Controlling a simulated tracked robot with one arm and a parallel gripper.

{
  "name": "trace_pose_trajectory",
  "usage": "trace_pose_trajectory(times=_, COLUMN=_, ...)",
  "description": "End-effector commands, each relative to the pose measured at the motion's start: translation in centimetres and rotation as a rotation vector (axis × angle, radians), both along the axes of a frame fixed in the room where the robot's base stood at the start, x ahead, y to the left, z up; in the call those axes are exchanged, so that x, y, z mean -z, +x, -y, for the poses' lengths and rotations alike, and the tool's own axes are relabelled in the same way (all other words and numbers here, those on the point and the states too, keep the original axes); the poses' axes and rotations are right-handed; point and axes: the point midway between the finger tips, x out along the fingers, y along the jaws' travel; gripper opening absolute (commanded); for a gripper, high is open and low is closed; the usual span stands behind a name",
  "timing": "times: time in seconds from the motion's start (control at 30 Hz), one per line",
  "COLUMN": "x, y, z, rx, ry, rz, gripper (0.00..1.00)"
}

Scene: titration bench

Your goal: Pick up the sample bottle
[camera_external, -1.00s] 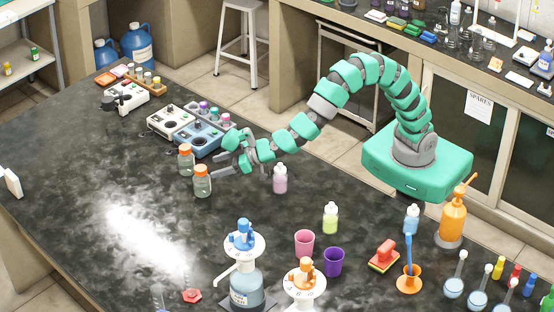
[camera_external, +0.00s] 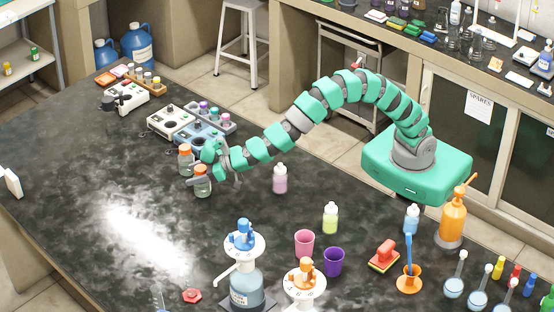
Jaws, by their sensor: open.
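Two clear bottles with orange caps stand upright on the dark bench, left of centre. The rear bottle (camera_external: 185,162) stands slightly left of the front bottle (camera_external: 203,186). Which one is the sample bottle is not marked. My gripper (camera_external: 199,176) is open, low over the bench, with its fingers at the front bottle and close to the rear one. The fingers partly hide both bottles. I cannot tell whether they touch the glass.
Behind my gripper are a blue instrument (camera_external: 199,138), a white instrument (camera_external: 170,122) and a rack of tubes (camera_external: 214,117). A pink-filled bottle (camera_external: 280,180) stands to the right, beside my arm. The bench in front of the bottles is clear.

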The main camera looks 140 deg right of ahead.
Motion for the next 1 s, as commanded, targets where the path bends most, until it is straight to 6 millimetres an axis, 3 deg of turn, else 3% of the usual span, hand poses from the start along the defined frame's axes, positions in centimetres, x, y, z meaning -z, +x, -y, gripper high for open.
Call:
trace_pose_trajectory(times=0.13, x=0.0, y=0.0, z=0.0, rx=0.000, ry=0.000, rz=0.000, gripper=0.63)
trace_pose_trajectory(times=0.33, x=0.0, y=0.0, z=0.0, rx=0.001, ry=0.001, rz=-0.001, gripper=0.09)
trace_pose_trajectory(times=0.67, x=-0.4, y=0.0, z=-0.1, rx=0.001, ry=0.001, rz=0.000, gripper=0.09)
trace_pose_trajectory(times=1.0, x=-6.3, y=0.0, z=-0.1, rx=0.001, ry=0.001, rz=0.001, gripper=0.09)
